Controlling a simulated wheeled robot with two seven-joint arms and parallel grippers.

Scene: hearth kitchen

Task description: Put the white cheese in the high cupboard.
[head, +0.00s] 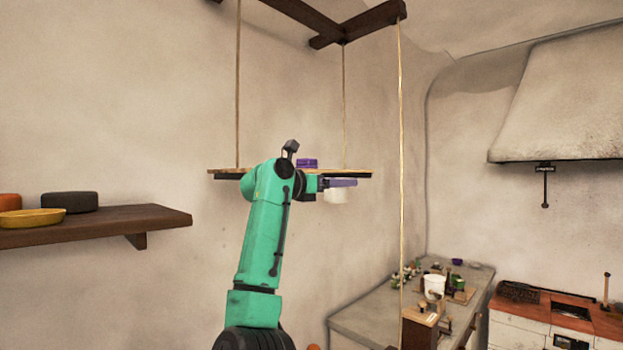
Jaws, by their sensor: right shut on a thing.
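My right gripper (341,183) is at the end of the green arm in the middle of the head view, in front of the hanging shelf. Its purple fingers are shut on a small, pale, blocky thing, the white cheese (336,196), which shows just below them. The fingers hide the cheese's upper part. The cheese is held in the air, level with or slightly below the shelf's edge. I see no closed cupboard in this view. My left gripper is not in view.
A rope-hung shelf (355,174) bears a purple thing (307,163). A wall shelf (110,222) at left holds a yellow dish (32,217) and a dark round pot (69,202). A cluttered counter (372,318) and a stove (520,334) stand lower right.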

